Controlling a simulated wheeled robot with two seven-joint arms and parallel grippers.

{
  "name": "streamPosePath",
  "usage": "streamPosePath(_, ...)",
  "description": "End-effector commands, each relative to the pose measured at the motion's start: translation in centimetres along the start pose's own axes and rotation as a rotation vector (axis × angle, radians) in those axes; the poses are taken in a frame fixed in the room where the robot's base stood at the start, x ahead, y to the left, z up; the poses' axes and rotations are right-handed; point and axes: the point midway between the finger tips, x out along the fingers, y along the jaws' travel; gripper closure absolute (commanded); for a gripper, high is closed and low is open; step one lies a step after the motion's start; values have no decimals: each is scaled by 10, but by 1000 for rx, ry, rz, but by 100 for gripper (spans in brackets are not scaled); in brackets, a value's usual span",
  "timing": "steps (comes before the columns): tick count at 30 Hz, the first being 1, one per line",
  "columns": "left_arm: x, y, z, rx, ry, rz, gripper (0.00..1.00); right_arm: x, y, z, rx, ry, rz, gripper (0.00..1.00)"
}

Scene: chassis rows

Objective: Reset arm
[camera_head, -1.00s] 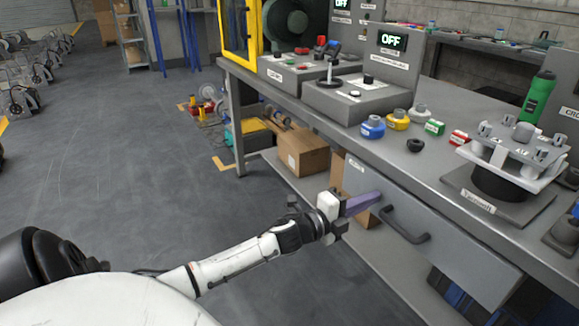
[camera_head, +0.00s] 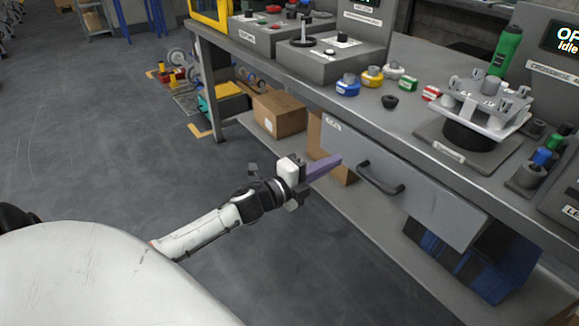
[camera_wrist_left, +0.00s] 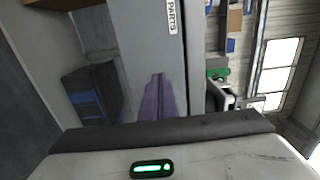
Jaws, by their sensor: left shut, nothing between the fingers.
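My left arm comes in from the left in the head view. My left gripper (camera_head: 325,167) has purple fingers, shut and empty, pointing right toward the front of the workbench drawer (camera_head: 405,185). The fingers appear just in front of or beside the drawer's left end; I cannot tell whether they touch it. In the left wrist view the purple fingers (camera_wrist_left: 158,100) lie together, with the drawer front and its "PARTS" label behind them. The drawer is closed or nearly so, with a dark handle (camera_head: 380,180). My right gripper is not in view.
The grey workbench (camera_head: 400,125) holds control boxes, several coloured knobs, a white fixture (camera_head: 487,105) and a green bottle-like object (camera_head: 506,50). Cardboard boxes (camera_head: 280,113) and blue bins (camera_head: 470,265) sit on the lower shelf. The floor (camera_head: 90,150) to the left is clear.

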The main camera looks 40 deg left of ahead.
Motion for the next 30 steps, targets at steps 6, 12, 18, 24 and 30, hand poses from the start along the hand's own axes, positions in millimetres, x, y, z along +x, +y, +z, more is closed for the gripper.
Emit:
streamPosePath(6,-46,1,-1,-2,2,4,100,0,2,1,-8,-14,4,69)
streamPosePath(12,-74,1,-2,-1,4,2,100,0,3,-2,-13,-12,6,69)
streamPosePath(18,-85,0,-1,0,4,0,100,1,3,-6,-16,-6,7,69)
streamPosePath(24,-86,1,-3,-12,1,4,100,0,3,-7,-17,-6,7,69)
streamPosePath(30,-120,31,-48,-446,-122,161,100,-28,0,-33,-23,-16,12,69)
